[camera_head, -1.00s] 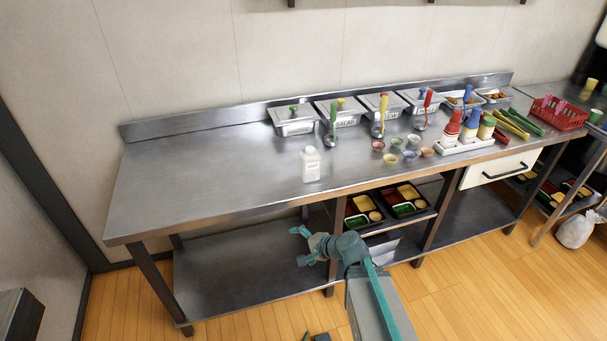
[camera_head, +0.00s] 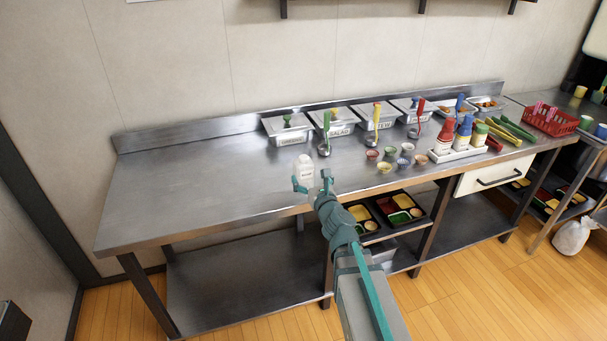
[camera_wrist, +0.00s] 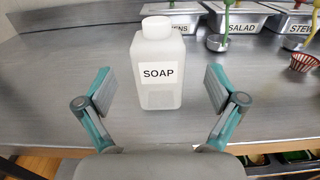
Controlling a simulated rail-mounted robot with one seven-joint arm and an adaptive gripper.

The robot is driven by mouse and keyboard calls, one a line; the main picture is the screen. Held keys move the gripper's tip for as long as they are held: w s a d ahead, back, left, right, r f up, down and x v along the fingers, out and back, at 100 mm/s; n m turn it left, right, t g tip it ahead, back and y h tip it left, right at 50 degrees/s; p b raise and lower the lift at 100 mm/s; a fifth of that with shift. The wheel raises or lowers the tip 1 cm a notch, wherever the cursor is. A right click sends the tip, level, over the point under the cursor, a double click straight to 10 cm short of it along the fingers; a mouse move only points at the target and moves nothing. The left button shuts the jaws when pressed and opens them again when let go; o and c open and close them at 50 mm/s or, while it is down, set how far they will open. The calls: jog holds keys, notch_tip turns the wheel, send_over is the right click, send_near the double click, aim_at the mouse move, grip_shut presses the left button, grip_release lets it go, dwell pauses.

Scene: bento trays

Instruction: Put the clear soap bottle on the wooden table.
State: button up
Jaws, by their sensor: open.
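The clear soap bottle (camera_head: 306,169) is whitish and translucent, with a white cap. It stands upright on the steel counter (camera_head: 190,185) near the front edge. In the wrist view the bottle (camera_wrist: 158,62) faces me with its SOAP label, centred ahead of my fingers. My gripper (camera_head: 313,184) is open and empty at the counter's front edge, just in front of the bottle. In the wrist view the fingers of my gripper (camera_wrist: 160,92) stand on either side of the bottle's lower part, with gaps on both sides. No wooden table shows in these views.
Several small cups (camera_head: 384,167) and a white bottle caddy (camera_head: 458,154) stand to the right. A red basket (camera_head: 551,121) is farther right. The counter's left part is clear.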

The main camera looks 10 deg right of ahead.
aim_at(301, 163)
jog(key=shift+w+a+p, duration=0.2)
jog(key=shift+w, duration=1.1)
jog(key=shift+w+a+p, duration=0.2)
jog(key=shift+w+a, duration=0.05)
jog(key=shift+w, duration=1.1)
jog(key=shift+w+a+p, duration=0.2)
jog(key=shift+w, duration=1.1)
jog(key=c, duration=1.2)
